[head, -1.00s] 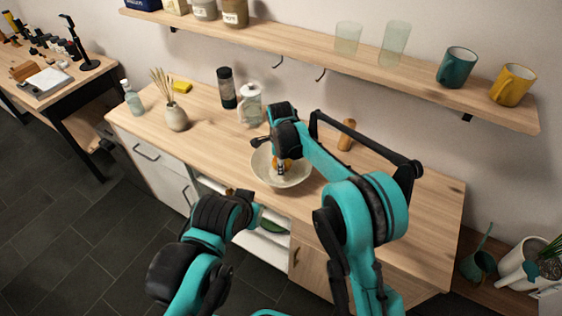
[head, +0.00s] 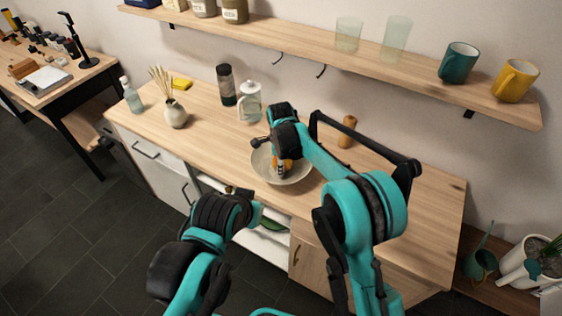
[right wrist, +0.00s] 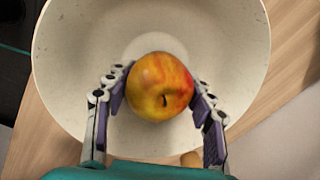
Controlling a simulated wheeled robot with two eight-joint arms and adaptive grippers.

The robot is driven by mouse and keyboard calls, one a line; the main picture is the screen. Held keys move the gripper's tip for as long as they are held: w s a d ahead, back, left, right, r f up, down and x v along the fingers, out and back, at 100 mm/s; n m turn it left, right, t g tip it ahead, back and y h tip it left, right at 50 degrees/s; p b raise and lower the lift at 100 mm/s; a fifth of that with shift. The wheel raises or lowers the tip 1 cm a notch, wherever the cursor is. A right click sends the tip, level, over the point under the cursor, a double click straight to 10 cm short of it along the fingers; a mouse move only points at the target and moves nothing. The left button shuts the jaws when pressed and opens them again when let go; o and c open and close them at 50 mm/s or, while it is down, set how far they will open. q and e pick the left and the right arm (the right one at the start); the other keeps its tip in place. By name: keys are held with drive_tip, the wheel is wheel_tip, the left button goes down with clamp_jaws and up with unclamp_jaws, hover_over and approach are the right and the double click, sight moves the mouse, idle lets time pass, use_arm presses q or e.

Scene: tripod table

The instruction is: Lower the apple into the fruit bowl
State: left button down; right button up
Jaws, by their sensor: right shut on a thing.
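Whether the apple touches the bowl's bottom is unclear. My left gripper (head: 243,191) is low, before the counter's front; its fingers cannot be made out.
On the wooden counter (head: 400,215) stand a glass jar (head: 249,104), a dark shaker (head: 226,86), a vase (head: 175,114) and a wooden mill (head: 347,132) behind my right arm. A shelf with mugs (head: 459,62) runs above. The counter's right part is clear.

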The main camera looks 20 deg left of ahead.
drive_tip(key=shift+f+b, duration=0.45)
drive_tip(key=shift+f, duration=0.3)
idle(0.4)
drive_tip(key=o, duration=1.3)
drive_tip(key=shift+o, duration=0.2)
